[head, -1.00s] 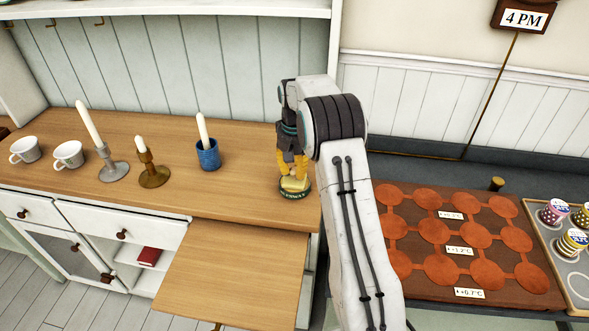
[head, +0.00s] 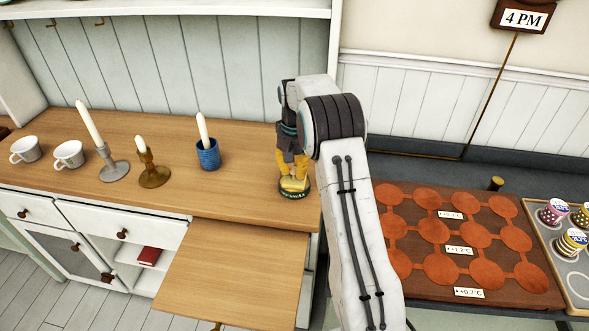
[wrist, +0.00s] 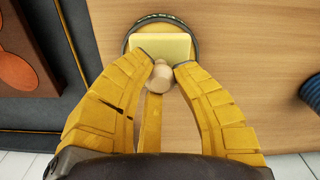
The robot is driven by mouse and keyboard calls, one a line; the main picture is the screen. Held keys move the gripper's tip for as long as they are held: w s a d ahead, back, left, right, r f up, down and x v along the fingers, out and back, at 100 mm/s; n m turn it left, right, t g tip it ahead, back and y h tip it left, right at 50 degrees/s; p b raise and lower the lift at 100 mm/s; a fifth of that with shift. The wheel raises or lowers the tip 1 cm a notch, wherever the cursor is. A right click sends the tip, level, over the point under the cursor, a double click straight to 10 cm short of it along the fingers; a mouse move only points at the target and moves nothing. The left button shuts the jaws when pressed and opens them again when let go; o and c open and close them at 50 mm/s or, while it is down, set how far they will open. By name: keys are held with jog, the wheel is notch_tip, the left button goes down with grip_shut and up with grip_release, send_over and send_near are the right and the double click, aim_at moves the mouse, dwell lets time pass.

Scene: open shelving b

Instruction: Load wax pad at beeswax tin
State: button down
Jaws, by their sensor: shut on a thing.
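The beeswax tin (head: 294,192) is a round dark green tin with lettering on its side, standing on the wooden counter below my gripper. In the wrist view its dark rim (wrist: 133,28) surrounds a pale yellow block (wrist: 160,45). My gripper (wrist: 166,65) points down, its yellow fingers shut on a small wooden knob (wrist: 159,80), which I take as the handle of the wax pad. The fingertips overlap the near edge of the block. The pad's underside is hidden, so I cannot tell whether it touches the wax.
A blue cup with a candle (head: 208,155), a brass candlestick (head: 152,175), a grey candlestick (head: 113,170) and white mugs (head: 69,155) stand left. A pulled-out board (head: 235,275) projects in front. A brown mat (head: 455,235) lies right. Counter between blue cup and tin is clear.

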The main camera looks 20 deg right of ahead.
aim_at(295, 169)
jog(key=shift+r, duration=0.1)
jog(key=shift+r+p, duration=3.1)
jog(key=shift+r, duration=0.35)
jog(key=shift+f, duration=0.1)
